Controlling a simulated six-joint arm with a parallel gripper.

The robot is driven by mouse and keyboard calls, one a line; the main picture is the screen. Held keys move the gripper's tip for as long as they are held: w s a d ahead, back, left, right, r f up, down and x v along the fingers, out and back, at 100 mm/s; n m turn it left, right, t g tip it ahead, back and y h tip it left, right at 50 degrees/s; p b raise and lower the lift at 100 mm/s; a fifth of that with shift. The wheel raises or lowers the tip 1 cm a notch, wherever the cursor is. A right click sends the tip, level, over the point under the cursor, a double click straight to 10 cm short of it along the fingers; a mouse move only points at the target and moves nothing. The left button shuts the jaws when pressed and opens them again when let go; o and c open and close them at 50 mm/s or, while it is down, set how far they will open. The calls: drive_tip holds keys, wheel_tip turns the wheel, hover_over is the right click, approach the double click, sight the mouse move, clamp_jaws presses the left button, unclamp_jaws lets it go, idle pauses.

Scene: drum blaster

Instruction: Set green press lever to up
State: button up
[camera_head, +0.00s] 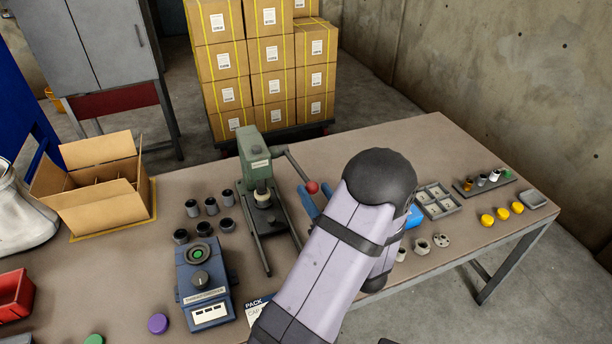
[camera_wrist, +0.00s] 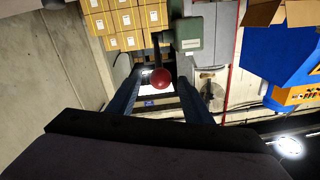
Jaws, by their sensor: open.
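The green press (camera_head: 254,155) stands upright on the table, left of my arm in the head view. Its lever (camera_head: 297,168) runs from the press head down to the right in that picture and ends in a red ball (camera_head: 312,187). My gripper (camera_head: 309,203) is open, its blue fingers close to the ball and partly hidden behind my arm. In the wrist view the red ball (camera_wrist: 161,78) appears between the two fingers, with gaps on both sides. Contact with the ball is not visible. The green press head (camera_wrist: 194,42) shows beyond it.
A blue control box (camera_head: 205,280) and several dark cups (camera_head: 211,206) stand left of the press. An open cardboard box (camera_head: 105,190) is farther left. A grey tray (camera_head: 437,201) and small parts lie right of my arm. Stacked cartons (camera_head: 265,65) stand behind the table.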

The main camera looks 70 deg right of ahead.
sight(306, 178)
drive_tip(key=shift+p+x, duration=1.1)
drive_tip(key=shift+x, duration=2.15)
drive_tip(key=shift+c, duration=0.4)
clamp_jaws()
drive_tip(key=shift+r, duration=0.1)
drive_tip(key=shift+w+r+y+p, duration=0.15)
drive_tip(key=shift+r+y+p, duration=0.15)
drive_tip(key=shift+r+p, duration=0.75)
drive_tip(key=w+d+r+g+y+p, duration=0.4)
drive_tip(key=r+p, duration=0.5)
drive_tip(key=p, duration=0.5)
drive_tip(key=shift+w+d+r+g+y+p, duration=0.15)
drive_tip(key=shift+w+d+g+y+p, duration=0.35)
drive_tip(key=shift+g, duration=0.3)
drive_tip(key=shift+d, duration=0.1)
